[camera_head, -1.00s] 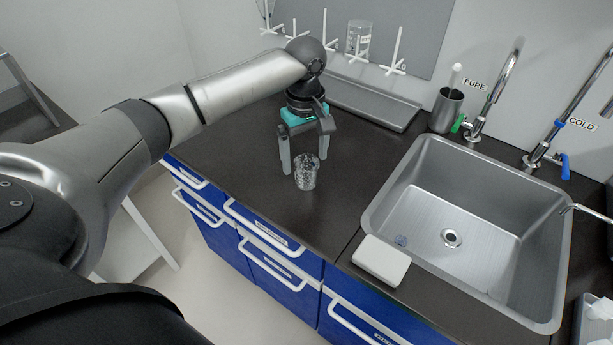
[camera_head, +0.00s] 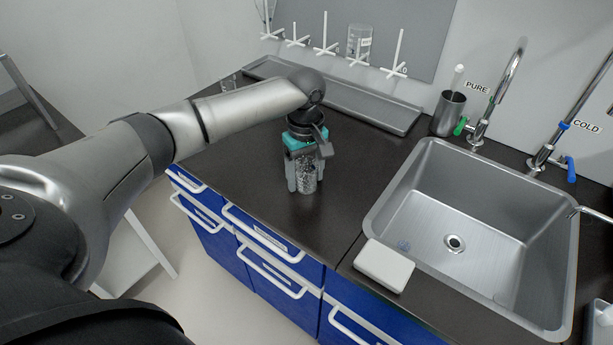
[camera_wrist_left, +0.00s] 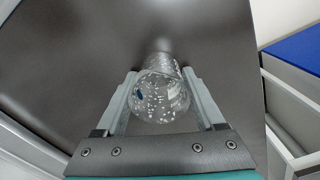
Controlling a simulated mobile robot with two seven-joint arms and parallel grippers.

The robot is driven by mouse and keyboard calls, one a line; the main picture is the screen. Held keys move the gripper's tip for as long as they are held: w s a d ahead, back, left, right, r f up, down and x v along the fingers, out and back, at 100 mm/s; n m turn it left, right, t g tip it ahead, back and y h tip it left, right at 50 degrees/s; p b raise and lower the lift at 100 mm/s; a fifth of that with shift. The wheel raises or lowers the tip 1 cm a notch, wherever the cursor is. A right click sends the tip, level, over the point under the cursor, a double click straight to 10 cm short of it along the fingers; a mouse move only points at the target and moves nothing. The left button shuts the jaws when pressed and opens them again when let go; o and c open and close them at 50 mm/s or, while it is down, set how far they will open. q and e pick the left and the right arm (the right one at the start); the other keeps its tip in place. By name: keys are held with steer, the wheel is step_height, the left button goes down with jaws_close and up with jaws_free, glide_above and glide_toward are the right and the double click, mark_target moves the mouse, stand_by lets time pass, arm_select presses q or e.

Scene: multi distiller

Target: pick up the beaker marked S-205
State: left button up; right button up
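A clear glass beaker with white speckles (camera_head: 307,182) stands upright on the dark counter, near its front edge. No S-205 mark can be read on it. My left gripper (camera_head: 306,184) points down around the beaker, one finger on each side. In the left wrist view the beaker (camera_wrist_left: 161,98) sits between the two fingers (camera_wrist_left: 162,92), which appear to touch its sides. The fingers hide part of the beaker in the head view. My right gripper is not in view.
A steel sink (camera_head: 455,205) lies to the right, with a white block (camera_head: 384,266) at its near left corner. A grey tray (camera_head: 365,105) and pegs (camera_head: 398,55) with another beaker (camera_head: 358,42) stand behind. The counter around the gripper is clear.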

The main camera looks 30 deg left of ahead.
arm_select(q)
steer(key=c, duration=1)
steer(key=shift+r, duration=0.1)
